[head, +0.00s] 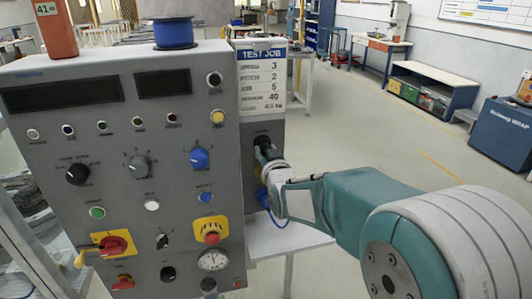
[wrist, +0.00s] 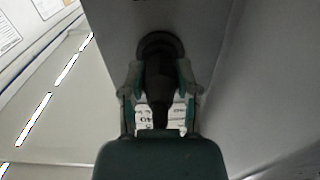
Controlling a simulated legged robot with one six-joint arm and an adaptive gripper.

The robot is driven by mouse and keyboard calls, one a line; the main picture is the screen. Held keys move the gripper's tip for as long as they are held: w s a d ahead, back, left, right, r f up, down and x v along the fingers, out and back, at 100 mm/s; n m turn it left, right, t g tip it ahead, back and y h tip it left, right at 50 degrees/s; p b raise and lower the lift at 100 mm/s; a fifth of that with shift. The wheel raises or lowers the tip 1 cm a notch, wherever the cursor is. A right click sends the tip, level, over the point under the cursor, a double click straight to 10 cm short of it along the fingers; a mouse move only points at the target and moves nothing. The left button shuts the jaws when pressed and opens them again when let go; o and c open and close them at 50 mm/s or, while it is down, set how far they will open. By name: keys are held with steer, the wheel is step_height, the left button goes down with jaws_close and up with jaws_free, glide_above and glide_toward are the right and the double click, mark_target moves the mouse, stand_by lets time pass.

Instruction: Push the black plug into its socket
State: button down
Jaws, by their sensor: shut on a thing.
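The black plug (wrist: 158,78) is between the two fingers of my gripper (wrist: 158,88) in the wrist view, and the gripper is shut on it. The plug's far end meets the dark round socket (wrist: 160,42) on a grey panel face. How deep the plug sits in the socket cannot be told. In the head view my gripper (head: 266,155) is close against the grey side box, right of the control panel. The dark socket (head: 262,140) shows there just above the fingers. The plug is mostly hidden by the gripper in that view.
The grey control panel (head: 130,215) with knobs and buttons stands left of my gripper. A test job card (head: 262,75) is above it. A blue connector with a cable (head: 263,196) is just below. A light table (head: 290,238) lies below. Open floor is to the right.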

steer(key=shift+w, duration=0.1)
steer(key=shift+c, duration=1.3)
jaws_free()
steer(key=v, duration=1.2)
